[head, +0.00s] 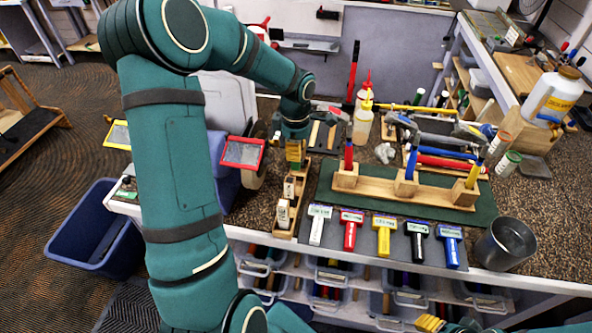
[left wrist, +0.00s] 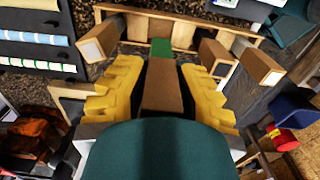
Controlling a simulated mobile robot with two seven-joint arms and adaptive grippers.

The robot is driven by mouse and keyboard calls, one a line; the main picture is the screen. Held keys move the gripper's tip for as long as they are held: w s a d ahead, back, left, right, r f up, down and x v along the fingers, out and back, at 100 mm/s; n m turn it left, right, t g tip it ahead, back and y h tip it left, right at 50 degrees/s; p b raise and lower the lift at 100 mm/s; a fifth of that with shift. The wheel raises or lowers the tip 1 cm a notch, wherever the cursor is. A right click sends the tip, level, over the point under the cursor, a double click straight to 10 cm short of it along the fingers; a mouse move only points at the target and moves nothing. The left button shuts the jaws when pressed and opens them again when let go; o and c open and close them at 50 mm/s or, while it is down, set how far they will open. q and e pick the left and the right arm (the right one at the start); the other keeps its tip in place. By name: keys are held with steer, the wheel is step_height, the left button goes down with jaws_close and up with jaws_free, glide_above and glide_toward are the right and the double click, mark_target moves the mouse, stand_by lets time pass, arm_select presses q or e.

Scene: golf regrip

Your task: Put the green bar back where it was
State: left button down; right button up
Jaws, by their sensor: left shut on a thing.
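My left gripper (head: 294,160) reaches down over the narrow wooden rack (head: 301,217) at the left of the bench. In the left wrist view its yellow fingers (left wrist: 160,95) are shut on a brown bar with a green end, which I take as the green bar (left wrist: 161,48). The bar's green end lies close to the wooden rack (left wrist: 186,17) in that view; I cannot tell whether it touches. Pale blocks (head: 283,213) stand in the near part of the rack. My right gripper (head: 432,323) shows only as yellow parts at the bottom edge; its opening is unclear.
A wooden stand (head: 420,187) with club grips sits on a green mat right of the rack. Several labelled coloured brushes (head: 351,228) lie along the front edge. A metal cup (head: 507,243) stands front right. Bottles (head: 363,122) stand behind the stand.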

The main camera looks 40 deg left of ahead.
mark_target(296, 169)
arm_select(q)
step_height(296, 169, down, 8)
stand_by(0.5)
steer(key=c, duration=0.9)
jaws_free()
steer(key=shift+r, duration=0.1)
step_height(296, 169, up, 12)
steer(key=shift+f, duration=0.1)
